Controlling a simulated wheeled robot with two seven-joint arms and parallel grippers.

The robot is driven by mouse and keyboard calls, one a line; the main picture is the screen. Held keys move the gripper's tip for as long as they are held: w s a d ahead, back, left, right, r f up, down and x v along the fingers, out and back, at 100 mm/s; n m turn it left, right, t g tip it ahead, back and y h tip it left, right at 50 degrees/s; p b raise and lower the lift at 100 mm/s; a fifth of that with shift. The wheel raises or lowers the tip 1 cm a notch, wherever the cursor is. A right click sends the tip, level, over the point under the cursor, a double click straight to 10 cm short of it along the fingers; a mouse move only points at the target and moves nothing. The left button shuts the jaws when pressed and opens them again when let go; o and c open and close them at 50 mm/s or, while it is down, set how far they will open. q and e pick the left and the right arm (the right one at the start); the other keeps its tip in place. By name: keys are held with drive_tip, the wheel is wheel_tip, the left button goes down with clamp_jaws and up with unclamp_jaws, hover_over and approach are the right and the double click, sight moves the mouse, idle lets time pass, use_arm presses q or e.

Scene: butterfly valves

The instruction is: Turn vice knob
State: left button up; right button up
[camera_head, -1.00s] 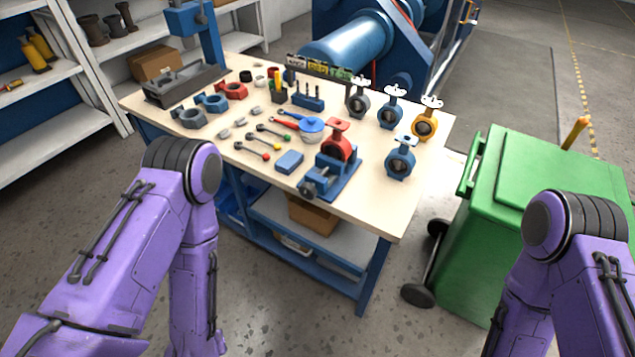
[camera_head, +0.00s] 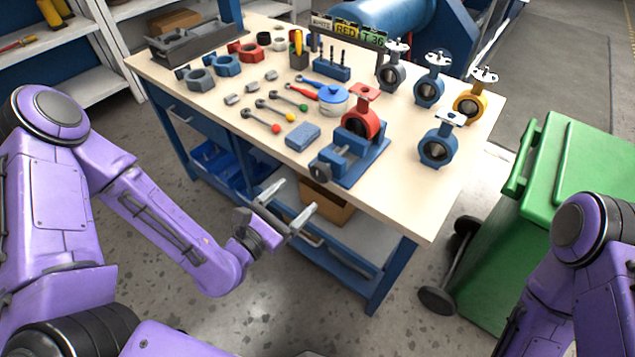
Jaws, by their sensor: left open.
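A blue vice (camera_head: 350,163) stands near the front right edge of the workbench. A red butterfly valve (camera_head: 362,118) sits upright in it, with a red flange on top. The vice knob (camera_head: 320,172) is a dark round part at the vice's front left end. My left gripper (camera_head: 302,208) is open and empty. It is in front of the bench, below and to the left of the knob, apart from it. My right arm shows at the lower right edge, but its gripper is out of the picture.
The workbench (camera_head: 400,207) also bears a blue box (camera_head: 303,136), a blue-lidded pot (camera_head: 333,99) and several valves, including a yellow one (camera_head: 470,105). A green bin (camera_head: 565,180) stands right of the bench. Open floor lies in front.

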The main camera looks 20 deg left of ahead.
sight(317, 177)
use_arm(q)
drive_tip(key=w+b, duration=0.1)
drive_tip(key=b, duration=0.1)
drive_tip(key=w+d+f+b, duration=0.1)
drive_tip(key=shift+w+b, duration=0.35)
drive_tip(key=x, duration=0.4)
drive_tip(key=r+x, duration=0.1)
drive_tip(key=x, duration=0.1)
drive_tip(key=c, duration=1)
